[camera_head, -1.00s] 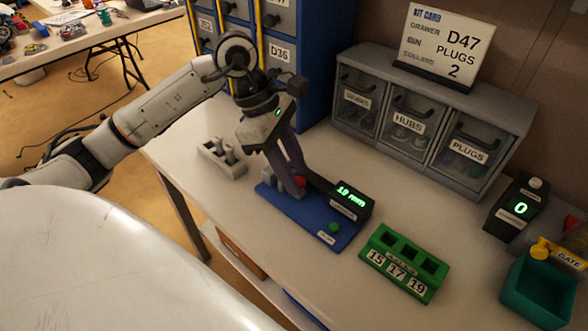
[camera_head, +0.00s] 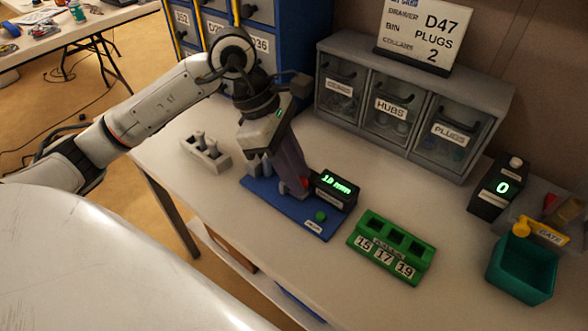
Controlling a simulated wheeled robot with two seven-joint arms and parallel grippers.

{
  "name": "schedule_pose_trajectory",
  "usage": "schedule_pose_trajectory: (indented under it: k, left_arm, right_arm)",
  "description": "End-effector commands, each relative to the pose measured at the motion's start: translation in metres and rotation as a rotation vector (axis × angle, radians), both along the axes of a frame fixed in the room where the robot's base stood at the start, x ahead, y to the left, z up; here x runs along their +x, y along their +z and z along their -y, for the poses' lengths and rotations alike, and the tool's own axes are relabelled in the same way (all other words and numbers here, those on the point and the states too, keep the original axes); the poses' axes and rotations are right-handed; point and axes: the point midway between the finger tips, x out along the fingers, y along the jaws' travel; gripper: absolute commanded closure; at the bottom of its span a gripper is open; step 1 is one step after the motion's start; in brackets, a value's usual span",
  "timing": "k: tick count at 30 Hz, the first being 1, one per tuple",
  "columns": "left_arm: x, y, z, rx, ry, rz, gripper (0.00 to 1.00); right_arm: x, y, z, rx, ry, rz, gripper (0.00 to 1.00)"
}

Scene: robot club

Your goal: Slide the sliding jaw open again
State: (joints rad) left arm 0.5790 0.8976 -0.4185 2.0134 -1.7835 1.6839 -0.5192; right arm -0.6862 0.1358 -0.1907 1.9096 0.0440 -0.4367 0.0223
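The measuring device has a blue base (camera_head: 283,212), a black box with a green readout (camera_head: 337,188) and a green button (camera_head: 320,216). The readout looks like 1.0 mm or similar, too small to read surely. My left gripper (camera_head: 297,184) reaches down over the base beside the readout box. Its fingers overlap in this view, so their opening cannot be told. The sliding jaw is mostly hidden behind the fingers. My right gripper is not in view.
A green block (camera_head: 389,248) with slots marked 15, 17, 19 stands to the right. A grey holder (camera_head: 206,154) stands to the left. Behind are the bin cabinet (camera_head: 415,70) and kit card (camera_head: 421,32). A counter box (camera_head: 495,188) and teal bin (camera_head: 522,268) stand at right.

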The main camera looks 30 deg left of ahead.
Motion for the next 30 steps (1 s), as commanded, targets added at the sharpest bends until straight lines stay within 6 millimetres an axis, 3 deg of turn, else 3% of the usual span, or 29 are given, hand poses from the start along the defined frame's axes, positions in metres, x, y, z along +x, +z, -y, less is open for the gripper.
schedule_pose_trajectory:
  k: [2,14,24,30]
  left_arm:
    - [0.0,0.0,0.0,0.0,0.0,0.0,0.62]
    - [0.0,0.008,-0.004,0.001,0.001,0.003,0.62]
    - [-0.007,0.067,-0.027,0.001,0.002,0.004,0.62]
    - [-0.011,0.09,-0.036,0.001,0.001,0.003,0.62]
  right_arm:
    - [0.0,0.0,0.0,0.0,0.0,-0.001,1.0]
    - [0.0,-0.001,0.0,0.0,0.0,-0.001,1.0]
    - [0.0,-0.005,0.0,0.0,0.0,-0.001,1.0]
    - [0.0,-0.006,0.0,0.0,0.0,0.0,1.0]
